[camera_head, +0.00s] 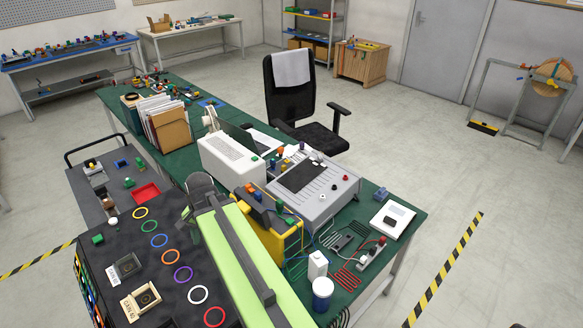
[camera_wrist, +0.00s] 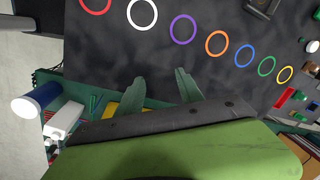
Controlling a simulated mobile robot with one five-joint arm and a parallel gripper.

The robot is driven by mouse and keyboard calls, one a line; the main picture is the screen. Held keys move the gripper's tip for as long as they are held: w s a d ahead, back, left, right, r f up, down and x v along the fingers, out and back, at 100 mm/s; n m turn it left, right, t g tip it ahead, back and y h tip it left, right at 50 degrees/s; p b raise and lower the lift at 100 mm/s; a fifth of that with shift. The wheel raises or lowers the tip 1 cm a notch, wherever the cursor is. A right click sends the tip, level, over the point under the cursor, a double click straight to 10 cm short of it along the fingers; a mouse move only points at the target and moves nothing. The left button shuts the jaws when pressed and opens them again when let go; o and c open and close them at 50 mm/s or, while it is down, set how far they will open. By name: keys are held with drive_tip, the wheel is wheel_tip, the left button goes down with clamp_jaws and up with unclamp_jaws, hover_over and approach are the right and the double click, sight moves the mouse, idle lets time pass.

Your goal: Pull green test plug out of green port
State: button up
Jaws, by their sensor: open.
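The grey console (camera_head: 316,188) in the head view has a dark panel and several small coloured plugs or knobs along its left and back edges. My gripper (camera_head: 203,190) is left of the console, over the edge of a black-topped unit. In the wrist view its two fingers (camera_wrist: 160,85) are apart with nothing between them.
The black-topped unit (camera_head: 185,272) carries a row of coloured rings. Next to the console stand a white box (camera_head: 231,158) and a yellow bin (camera_head: 268,238). A blue-and-white jar (camera_head: 322,292) and a white bottle (camera_head: 317,265) stand at the bench's front. A chair (camera_head: 292,105) stands behind.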

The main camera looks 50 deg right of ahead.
drive_tip(key=s+d+r+m+t+p, duration=0.1)
drive_tip(key=d+r+m+p, duration=0.1)
drive_tip(key=d+r+m, duration=0.4)
drive_tip(key=s+d+r+m+p, duration=0.1)
drive_tip(key=s+d+m+p, duration=0.1)
drive_tip(key=d+m, duration=0.45)
drive_tip(key=m+t+h+p, duration=0.15)
drive_tip(key=m+p, duration=0.35)
drive_tip(key=m, duration=0.7)
approach(279, 201)
drive_tip(key=shift+t, duration=0.25)
drive_tip(key=b+x, duration=0.3)
drive_tip(key=b, duration=0.2)
drive_tip(key=b+x, duration=0.4)
drive_tip(key=b, duration=0.2)
drive_tip(key=b+x, duration=0.4)
drive_tip(key=b, duration=0.1)
drive_tip(key=shift+s+d+f+b, duration=0.1)
drive_tip(key=shift+s+f+b, duration=0.2)
drive_tip(key=shift+s, duration=0.05)
drive_tip(key=shift+r, duration=0.1)
clamp_jaws()
drive_tip(key=shift+r, duration=0.1)
drive_tip(key=shift+r+p, duration=1.7)
drive_tip(key=shift+p, duration=0.2)
